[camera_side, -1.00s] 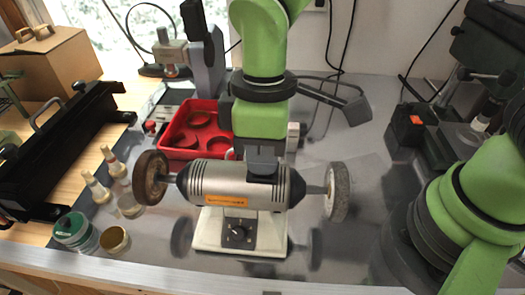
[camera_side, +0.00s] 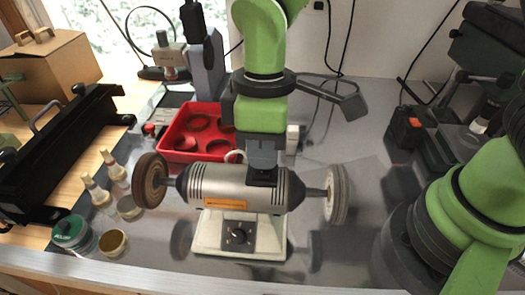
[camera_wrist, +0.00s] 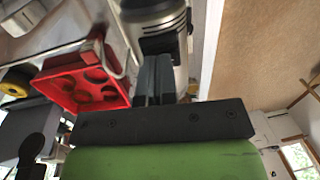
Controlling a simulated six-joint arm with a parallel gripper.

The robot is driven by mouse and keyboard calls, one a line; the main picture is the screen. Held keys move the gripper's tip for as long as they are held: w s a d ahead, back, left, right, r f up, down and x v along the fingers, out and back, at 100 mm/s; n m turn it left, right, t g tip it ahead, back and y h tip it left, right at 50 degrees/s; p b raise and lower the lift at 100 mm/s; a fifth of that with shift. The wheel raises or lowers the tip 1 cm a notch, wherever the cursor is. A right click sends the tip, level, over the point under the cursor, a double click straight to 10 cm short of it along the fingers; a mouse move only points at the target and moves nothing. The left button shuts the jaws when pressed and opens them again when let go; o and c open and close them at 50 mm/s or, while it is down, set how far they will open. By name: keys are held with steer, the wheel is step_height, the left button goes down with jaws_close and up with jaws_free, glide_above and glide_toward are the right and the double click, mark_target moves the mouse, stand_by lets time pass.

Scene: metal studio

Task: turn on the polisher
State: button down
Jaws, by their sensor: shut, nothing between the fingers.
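The polisher is a silver motor (camera_side: 228,184) with an orange label, on a pale base (camera_side: 209,240). A brown wheel (camera_side: 149,181) is on its left end and a grey wheel (camera_side: 337,194) on its right. A black knob (camera_side: 238,236) is on the base's front panel. My gripper (camera_side: 262,172) is shut and empty, pointing down at the back and top of the motor, right of its middle. I cannot tell whether it touches. In the wrist view my shut fingers (camera_wrist: 153,70) point toward the motor (camera_wrist: 152,12); the knob is not visible there.
A red tray (camera_side: 180,151) with round recesses stands behind the polisher at left. A dark machine (camera_side: 420,130) is at right. The metal tabletop in front of the knob is clear.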

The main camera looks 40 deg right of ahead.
step_height(320, 180, up, 14)
steer(key=w+d, duration=0.1)
stand_by(0.6)
steer(key=shift+w+d, duration=0.1)
steer(key=shift+s+a, duration=0.5)
steer(key=f, duration=0.4)
steer(key=a+f, duration=0.1)
steer(key=f, duration=0.4)
steer(key=s+f, duration=0.1)
steer(key=f, duration=0.4)
steer(key=shift+s+a, duration=0.1)
steer(key=shift+a, duration=0.05)
